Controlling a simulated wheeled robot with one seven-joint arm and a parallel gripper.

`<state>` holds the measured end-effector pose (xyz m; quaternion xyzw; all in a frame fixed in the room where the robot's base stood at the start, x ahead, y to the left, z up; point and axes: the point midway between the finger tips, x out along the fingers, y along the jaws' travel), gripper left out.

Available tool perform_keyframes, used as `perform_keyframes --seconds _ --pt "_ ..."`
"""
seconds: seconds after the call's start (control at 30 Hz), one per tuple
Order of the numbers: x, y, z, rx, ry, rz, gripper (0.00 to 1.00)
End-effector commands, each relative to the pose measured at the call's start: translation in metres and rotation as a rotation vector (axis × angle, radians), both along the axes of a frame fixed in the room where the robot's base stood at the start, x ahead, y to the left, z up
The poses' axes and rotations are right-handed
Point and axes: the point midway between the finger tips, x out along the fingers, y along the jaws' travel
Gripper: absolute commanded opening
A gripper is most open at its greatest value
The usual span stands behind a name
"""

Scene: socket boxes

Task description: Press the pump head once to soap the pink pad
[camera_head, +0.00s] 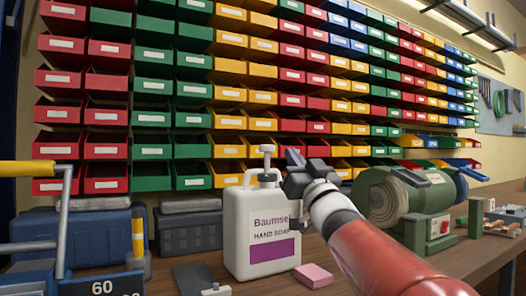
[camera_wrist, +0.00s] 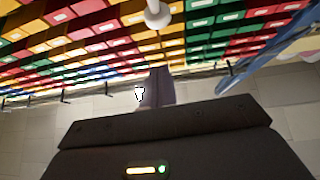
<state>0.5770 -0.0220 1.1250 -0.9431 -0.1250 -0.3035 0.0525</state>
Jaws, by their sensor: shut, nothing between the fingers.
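The white soap bottle (camera_head: 262,225), with a purple label reading "HAND SOAP", stands upright on the wooden bench. Its pale pump head (camera_head: 267,149) rises on a thin stem from the top. A pale rounded nozzle-like part (camera_wrist: 157,14), likely the pump head, shows at the top of the wrist view. The pink pad (camera_head: 313,276) lies flat on the bench, just right of the bottle's base. My gripper (camera_head: 294,156) is shut and empty, just right of the pump head at about its height. Its closed fingers show in the wrist view (camera_wrist: 157,88). Contact with the pump cannot be told.
A green bench machine (camera_head: 405,205) stands to the right, behind my arm. Blue toolbox (camera_head: 80,240) and grey case (camera_head: 190,230) stand left. A dark flat piece (camera_head: 200,278) lies left of the bottle. Rows of coloured bins (camera_head: 150,118) fill the wall behind.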

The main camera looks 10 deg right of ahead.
Motion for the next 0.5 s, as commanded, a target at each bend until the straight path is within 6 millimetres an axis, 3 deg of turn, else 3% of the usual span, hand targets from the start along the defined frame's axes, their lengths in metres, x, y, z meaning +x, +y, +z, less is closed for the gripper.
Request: perform_keyframes --seconds 0.5 --pt "0.0010 0.0023 0.0097 -0.008 -0.053 0.043 0.00"
